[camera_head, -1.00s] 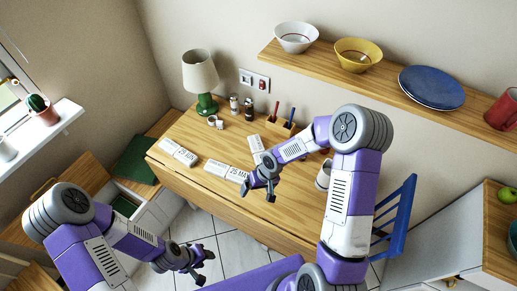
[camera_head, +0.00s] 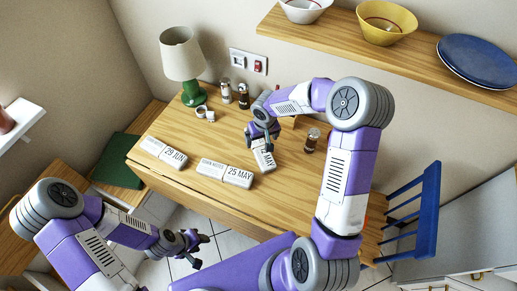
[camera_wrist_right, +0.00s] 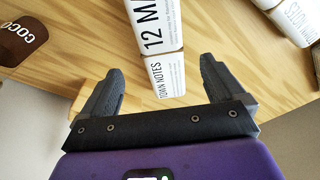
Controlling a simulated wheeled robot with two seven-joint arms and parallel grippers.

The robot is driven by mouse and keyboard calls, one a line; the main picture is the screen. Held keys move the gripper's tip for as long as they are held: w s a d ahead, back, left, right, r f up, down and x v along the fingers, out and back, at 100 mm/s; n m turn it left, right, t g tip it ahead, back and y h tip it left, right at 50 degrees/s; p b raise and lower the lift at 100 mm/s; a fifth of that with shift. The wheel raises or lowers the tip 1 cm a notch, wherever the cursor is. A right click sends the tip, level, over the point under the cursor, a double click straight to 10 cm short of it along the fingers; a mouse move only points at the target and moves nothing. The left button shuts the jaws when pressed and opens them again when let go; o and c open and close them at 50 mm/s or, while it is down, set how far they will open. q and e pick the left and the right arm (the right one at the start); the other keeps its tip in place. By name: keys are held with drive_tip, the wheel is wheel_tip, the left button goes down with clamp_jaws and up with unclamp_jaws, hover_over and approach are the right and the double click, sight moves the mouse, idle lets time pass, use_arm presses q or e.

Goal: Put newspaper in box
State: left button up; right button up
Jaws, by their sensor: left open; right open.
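Three white newspapers marked with dates lie on the wooden table: 29 JUN (camera_head: 165,152) at left, 25 MAY (camera_head: 225,173) in the middle, and 12 MAY (camera_head: 264,158) at right. My right gripper (camera_head: 263,134) is open over the far end of the 12 MAY newspaper. In the right wrist view, that newspaper (camera_wrist_right: 158,35) extends between the spread fingers of the right gripper (camera_wrist_right: 158,90), with gaps on both sides. My left gripper (camera_head: 190,243) is open and empty below the table's front edge.
A green lamp (camera_head: 190,70), small jars (camera_head: 244,95) and white rings (camera_head: 205,113) stand at the table's back. A brown jar (camera_head: 311,140) is right of my right gripper. A blue chair (camera_head: 410,215) stands at right. A flat green panel (camera_head: 118,162) lies left.

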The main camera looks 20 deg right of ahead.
sight(260, 145)
drive_tip(key=f, duration=0.3)
drive_tip(key=w+f+b, duration=0.1)
drive_tip(key=f, duration=0.2)
drive_tip(key=shift+w+a+f+b, duration=0.1)
drive_tip(key=shift+w+f+b, duration=0.05)
drive_tip(key=shift+f+b, duration=0.2)
drive_tip(key=c, duration=1.2)
